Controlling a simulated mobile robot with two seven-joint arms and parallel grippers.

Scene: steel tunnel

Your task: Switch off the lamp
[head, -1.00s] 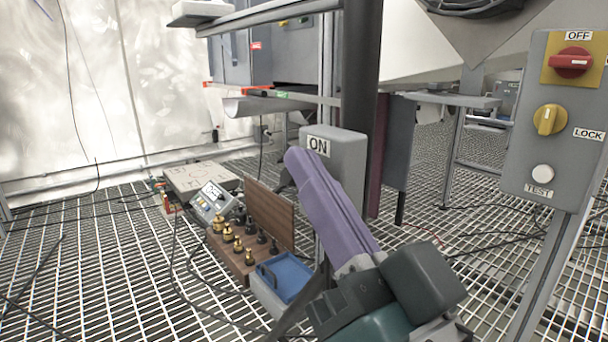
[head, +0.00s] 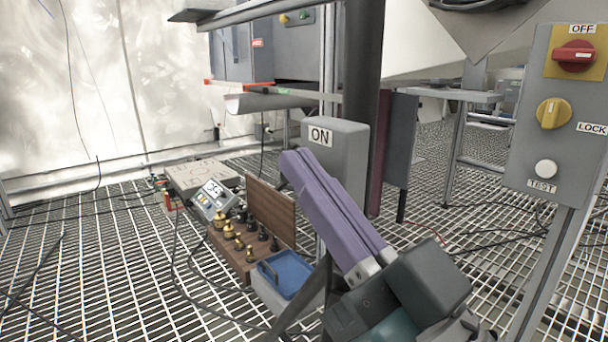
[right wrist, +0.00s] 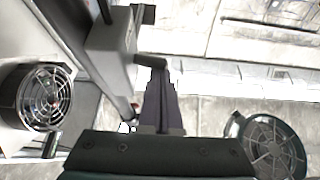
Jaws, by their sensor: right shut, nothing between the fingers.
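A grey switch box (head: 342,150) labelled ON stands on a post in the middle of the head view. It also shows in the right wrist view (right wrist: 110,48), with a dark lever (right wrist: 150,61) sticking out of its side. My right gripper (head: 288,160), with long purple fingers, is shut and empty. No lamp can be clearly made out. My left gripper is not in view.
A control panel (head: 558,110) with a red OFF knob, a yellow LOCK knob and a white TEST button stands at the right. A blue tray (head: 286,272), brass weights and a meter (head: 212,198) sit below left. A dark post stands behind the box.

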